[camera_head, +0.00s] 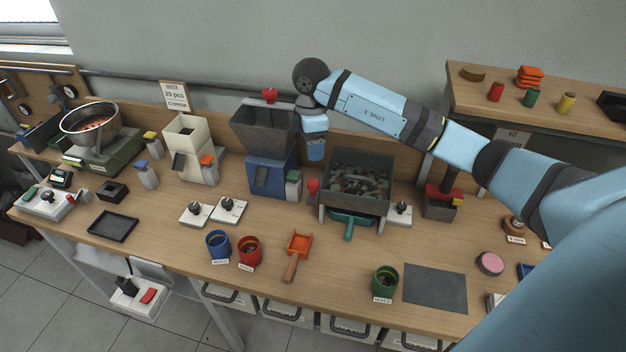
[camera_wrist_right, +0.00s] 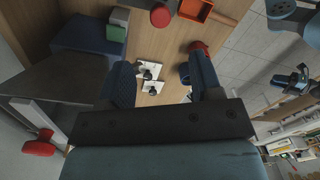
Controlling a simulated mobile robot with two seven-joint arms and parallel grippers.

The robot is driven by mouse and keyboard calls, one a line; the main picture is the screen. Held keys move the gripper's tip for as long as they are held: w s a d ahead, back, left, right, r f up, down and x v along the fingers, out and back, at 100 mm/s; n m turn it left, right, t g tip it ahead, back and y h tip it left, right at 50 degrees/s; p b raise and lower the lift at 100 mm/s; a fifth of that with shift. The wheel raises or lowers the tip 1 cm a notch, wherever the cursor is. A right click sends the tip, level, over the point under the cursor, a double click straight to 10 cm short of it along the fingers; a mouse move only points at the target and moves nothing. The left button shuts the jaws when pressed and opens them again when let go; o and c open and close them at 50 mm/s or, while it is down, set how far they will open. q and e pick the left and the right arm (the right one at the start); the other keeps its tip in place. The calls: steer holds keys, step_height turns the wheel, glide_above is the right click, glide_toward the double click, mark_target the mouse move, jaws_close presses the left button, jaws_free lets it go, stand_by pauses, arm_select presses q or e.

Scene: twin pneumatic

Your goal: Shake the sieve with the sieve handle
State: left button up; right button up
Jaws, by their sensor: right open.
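The sieve (camera_head: 330,168) is a dark box on legs with mixed pieces in it, right of the blue hopper machine. A red knob (camera_head: 313,187) at its left side appears to be the sieve handle; what seems to be the same knob (camera_wrist_right: 160,15) shows at the top edge of the right wrist view. My right gripper (camera_head: 316,152) hangs above and behind the knob, beside the hopper, apart from the knob. In the right wrist view its two fingers (camera_wrist_right: 165,85) are spread with nothing between them. My left gripper is not in view.
The blue machine with a grey hopper (camera_head: 262,130) stands close left of my right gripper. A teal scoop or tray (camera_head: 348,222) sits under the sieve. An orange scoop (camera_head: 298,250), a red cup (camera_head: 249,252) and a blue cup (camera_head: 218,245) stand in front.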

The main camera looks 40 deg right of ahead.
mark_target(313, 182)
steer(key=f, duration=0.4)
steer(key=f+p, duration=0.1)
steer(key=f, duration=0.3)
steer(key=f+p, duration=0.1)
steer(key=f, duration=0.2)
steer(key=shift+s+a+f, duration=0.1)
steer(key=shift+s+f, duration=0.15)
steer(key=shift+f, duration=0.15)
